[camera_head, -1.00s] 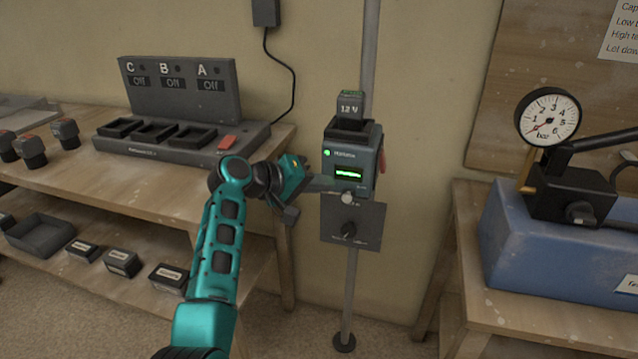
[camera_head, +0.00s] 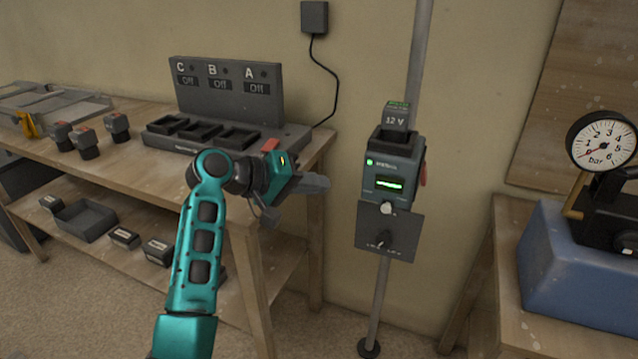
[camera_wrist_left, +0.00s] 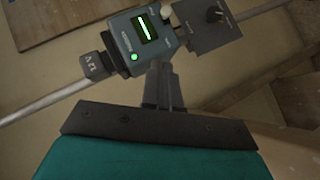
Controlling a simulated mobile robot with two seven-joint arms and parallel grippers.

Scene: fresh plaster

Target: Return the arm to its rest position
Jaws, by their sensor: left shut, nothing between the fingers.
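My left arm (camera_head: 197,243) is teal and comes up from the bottom of the head view, bent at the elbow. Its left gripper (camera_head: 315,184) is shut and empty, pointing right. It is in front of the bench's right end and apart from the grey device (camera_head: 393,165) on the pole. In the left wrist view the shut fingers (camera_wrist_left: 163,90) point towards that device, which has a lit green display. My right gripper is in neither view.
A wooden bench (camera_head: 120,165) holds a charger panel (camera_head: 228,92) marked C, B, A and several dark battery blocks (camera_head: 86,140). A metal pole (camera_head: 418,50) carries the device and a 12 V block (camera_head: 395,118). At the right are a blue box (camera_head: 570,270) and a pressure gauge (camera_head: 602,143).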

